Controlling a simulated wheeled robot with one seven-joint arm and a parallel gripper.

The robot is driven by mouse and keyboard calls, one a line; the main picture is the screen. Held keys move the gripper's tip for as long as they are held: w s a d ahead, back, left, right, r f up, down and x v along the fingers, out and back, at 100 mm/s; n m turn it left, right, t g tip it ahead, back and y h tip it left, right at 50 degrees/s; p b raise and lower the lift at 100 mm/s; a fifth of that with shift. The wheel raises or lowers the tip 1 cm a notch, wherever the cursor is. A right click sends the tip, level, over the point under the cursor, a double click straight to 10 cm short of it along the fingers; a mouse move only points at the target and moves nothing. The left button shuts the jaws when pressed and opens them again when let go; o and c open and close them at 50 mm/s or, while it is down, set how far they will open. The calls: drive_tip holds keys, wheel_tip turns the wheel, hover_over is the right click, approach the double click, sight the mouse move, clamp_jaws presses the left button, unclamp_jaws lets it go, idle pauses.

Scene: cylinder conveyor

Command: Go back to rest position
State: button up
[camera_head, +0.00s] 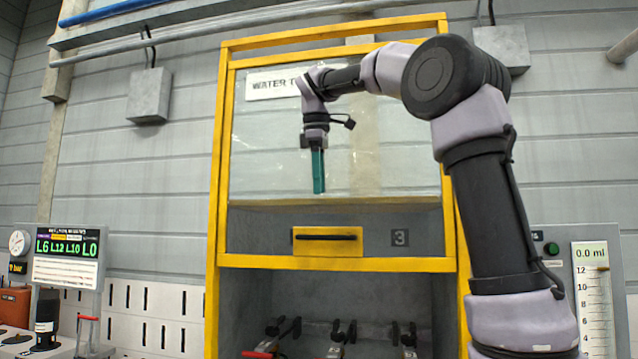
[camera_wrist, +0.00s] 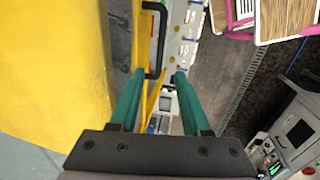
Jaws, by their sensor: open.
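My gripper (camera_head: 318,172) has green fingers and hangs pointing down in front of the clear upper panel of the yellow-framed cabinet (camera_head: 224,165) in the head view. In the wrist view my gripper (camera_wrist: 154,82) shows its two green fingers spread apart with nothing held between them. My arm reaches in from the right, bent at the elbow, with the wrist high above the cabinet's drawer-like yellow panel (camera_head: 328,250). The gripper appears apart from the panel below it.
Below, an open bay holds several dark clamps (camera_head: 337,331). A display (camera_head: 66,258) reading L6, L12, L10, L0 stands at left. A gauge (camera_head: 594,300) reading 0.0 ml stands at right. Yellow surface (camera_wrist: 55,70) fills the wrist view's left side.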

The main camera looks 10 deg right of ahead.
idle(0.3)
drive_tip(key=s+d+f+m+t+y, duration=0.1)
drive_tip(key=s+d+f+m, duration=0.3)
drive_tip(key=s+f+m, duration=0.4)
drive_tip(key=s+d+f+m+t+y, duration=0.1)
drive_tip(key=s+d+f+m+t, duration=0.3)
drive_tip(key=s+f+m, duration=0.5)
wheel_tip(320, 180, down, 5)
drive_tip(key=shift+s+f+y, duration=0.15)
drive_tip(key=shift+s+y, duration=0.25)
drive_tip(key=shift+s, duration=0.6)
idle(0.5)
